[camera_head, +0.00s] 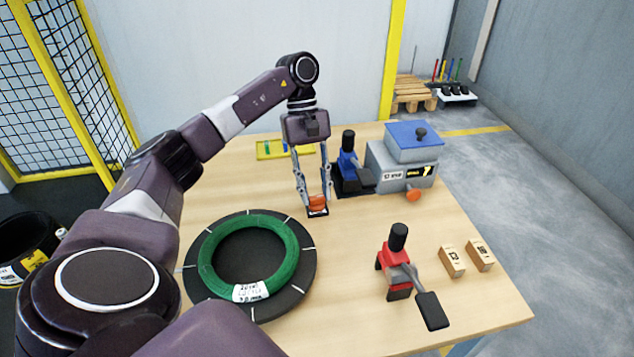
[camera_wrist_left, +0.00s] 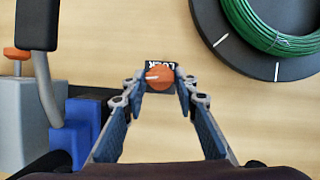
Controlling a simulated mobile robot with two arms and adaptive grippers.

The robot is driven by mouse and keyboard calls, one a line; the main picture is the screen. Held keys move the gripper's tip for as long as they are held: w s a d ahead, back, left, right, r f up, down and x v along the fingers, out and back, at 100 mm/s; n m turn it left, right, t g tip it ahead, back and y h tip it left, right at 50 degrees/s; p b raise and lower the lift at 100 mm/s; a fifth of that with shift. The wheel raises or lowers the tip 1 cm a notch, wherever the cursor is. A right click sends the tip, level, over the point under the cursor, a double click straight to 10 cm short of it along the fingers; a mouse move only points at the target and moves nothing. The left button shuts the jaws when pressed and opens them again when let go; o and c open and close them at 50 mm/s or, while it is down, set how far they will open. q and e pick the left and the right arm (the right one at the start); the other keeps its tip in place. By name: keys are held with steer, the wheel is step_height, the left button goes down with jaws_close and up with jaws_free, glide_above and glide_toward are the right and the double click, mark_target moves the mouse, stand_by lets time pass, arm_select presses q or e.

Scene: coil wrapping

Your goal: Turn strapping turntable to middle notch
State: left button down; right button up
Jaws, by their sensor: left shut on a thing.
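The strapping turntable (camera_head: 308,262) is a black disc with white tick marks, flat on the table. A green coil (camera_head: 286,235) with a white label lies on it. Both show in part at the top right of the left wrist view, the turntable (camera_wrist_left: 222,62) and the coil (camera_wrist_left: 270,32). My left gripper (camera_head: 316,199) points down beyond the turntable and is shut on an orange knob (camera_wrist_left: 158,79). The knob has a white pointer line and sits on a small black base with white lettering. My right gripper is not in view.
A red clamp tool (camera_head: 393,265) and two wooden blocks (camera_head: 453,260) are at the front right. A yellow tray (camera_head: 270,150) lies behind.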

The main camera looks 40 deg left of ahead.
arm_select(q)
steer(key=shift+s+a, duration=0.15)
steer(key=shift+a, duration=0.45)
steer(key=c, duration=1.8)
jaws_free()
steer(key=shift+f, duration=0.1)
steer(key=shift+o, duration=1.4)
steer(key=shift+s+a+f, duration=0.15)
steer(key=shift+a, duration=0.3)
steer(key=shift+d, duration=0.4)
steer(key=v, duration=1.2)
